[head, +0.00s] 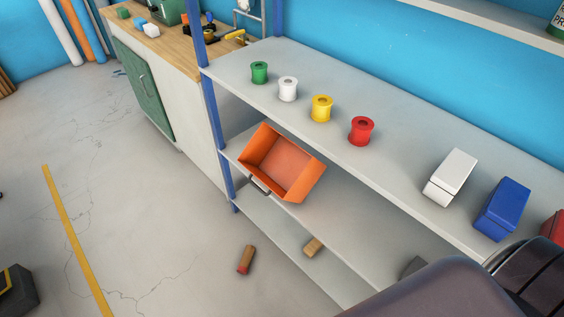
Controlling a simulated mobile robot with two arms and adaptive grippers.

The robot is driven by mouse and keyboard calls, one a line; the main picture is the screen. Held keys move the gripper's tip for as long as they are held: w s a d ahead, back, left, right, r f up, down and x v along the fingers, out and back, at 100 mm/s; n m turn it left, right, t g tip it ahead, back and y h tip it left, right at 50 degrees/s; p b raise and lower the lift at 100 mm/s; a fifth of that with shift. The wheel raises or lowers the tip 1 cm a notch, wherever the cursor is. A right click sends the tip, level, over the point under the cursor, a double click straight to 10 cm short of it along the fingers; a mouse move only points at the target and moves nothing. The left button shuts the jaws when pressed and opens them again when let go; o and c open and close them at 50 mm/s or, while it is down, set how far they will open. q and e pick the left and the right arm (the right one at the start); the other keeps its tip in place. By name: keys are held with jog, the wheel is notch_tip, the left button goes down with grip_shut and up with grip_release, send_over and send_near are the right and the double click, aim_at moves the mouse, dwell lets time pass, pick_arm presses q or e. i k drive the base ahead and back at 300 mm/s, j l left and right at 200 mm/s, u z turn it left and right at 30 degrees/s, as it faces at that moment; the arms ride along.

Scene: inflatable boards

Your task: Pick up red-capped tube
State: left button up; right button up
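A short brown tube with a red end (246,259), which looks like the red-capped tube, lies on the concrete floor in the head view. It is just in front of the shelf unit's bottom level, with its red end toward the lower left. Nothing holds it. Neither of my grippers can be made out. A dark arm link, likely mine, fills the lower right corner and hides part of the shelves.
The grey shelf unit (330,170) with blue posts holds several coloured spools and boxes on top. An orange bin (283,165) sits tilted on the middle shelf. Floor left of the tube is clear to a yellow line (75,240).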

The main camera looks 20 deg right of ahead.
aim_at(243, 267)
jog(key=z, duration=0.25)
jog(key=i+j+z, duration=0.15)
jog(key=z, duration=0.3)
jog(key=i+j+z, duration=0.1)
jog(key=j+z, duration=0.55)
jog(key=z, duration=0.2)
jog(key=i+j+z, duration=0.1)
jog(key=j+z, duration=0.35)
jog(key=l, duration=0.1)
